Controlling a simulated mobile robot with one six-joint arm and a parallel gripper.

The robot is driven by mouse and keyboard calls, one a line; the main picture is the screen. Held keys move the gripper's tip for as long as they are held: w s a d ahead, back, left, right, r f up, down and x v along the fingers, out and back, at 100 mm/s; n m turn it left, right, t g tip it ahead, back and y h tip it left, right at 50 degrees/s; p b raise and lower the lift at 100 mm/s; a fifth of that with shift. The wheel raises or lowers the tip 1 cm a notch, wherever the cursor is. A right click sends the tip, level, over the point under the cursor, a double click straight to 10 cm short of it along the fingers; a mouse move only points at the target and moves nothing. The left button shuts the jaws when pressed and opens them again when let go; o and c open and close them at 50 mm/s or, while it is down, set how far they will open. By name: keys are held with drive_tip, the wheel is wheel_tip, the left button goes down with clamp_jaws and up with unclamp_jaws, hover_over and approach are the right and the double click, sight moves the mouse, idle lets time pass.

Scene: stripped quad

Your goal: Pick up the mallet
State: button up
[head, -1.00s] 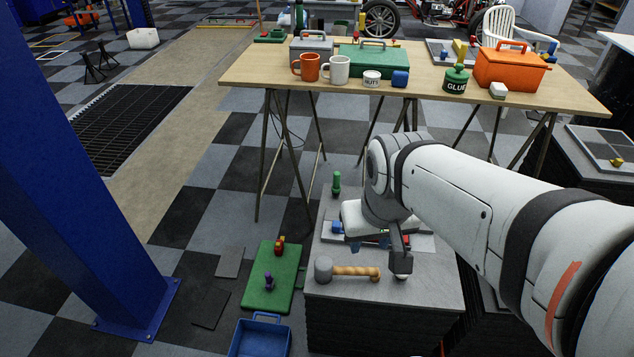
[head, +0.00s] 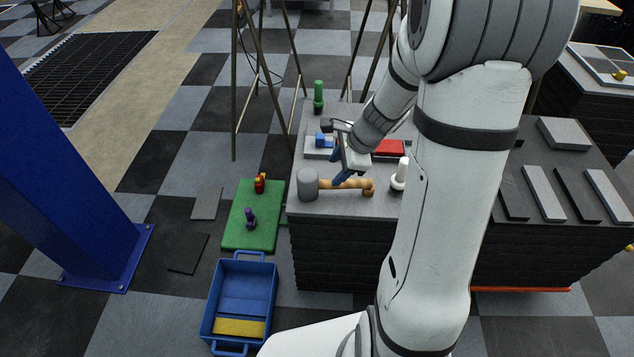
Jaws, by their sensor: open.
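The mallet lies on its side on the grey top of a low dark block (head: 335,207), near its front left edge. Its grey head (head: 307,184) is at the left and its tan wooden handle (head: 345,185) runs to the right. My gripper (head: 340,167) is open, with its fingers just above and behind the handle. I cannot tell whether a finger touches it. My arm hides part of the block top to the right.
A green bottle (head: 318,98), a blue block (head: 321,141), a red piece (head: 389,148) and a white peg (head: 400,173) stand near the mallet. Grey and black bars (head: 543,193) lie to the right. A blue crate (head: 243,297) and green mat (head: 249,229) are on the floor. A blue post (head: 60,170) stands left.

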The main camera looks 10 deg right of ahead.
sight(326, 181)
drive_tip(key=f, duration=0.1)
drive_tip(key=w+f+b, duration=0.1)
drive_tip(key=f, duration=0.1)
drive_tip(key=shift+a+f+m, duration=0.15)
drive_tip(key=shift+a+m, duration=0.05)
drive_tip(key=shift+m, duration=0.1)
drive_tip(key=b+x, duration=0.2)
drive_tip(key=x, duration=0.3)
drive_tip(key=shift+w+f+b, duration=0.2)
drive_tip(key=shift+w+b, duration=0.05)
drive_tip(key=shift+b, duration=0.05)
drive_tip(key=shift+r, duration=0.1)
drive_tip(key=shift+c, duration=0.5)
drive_tip(key=shift+d, duration=0.1)
clamp_jaws()
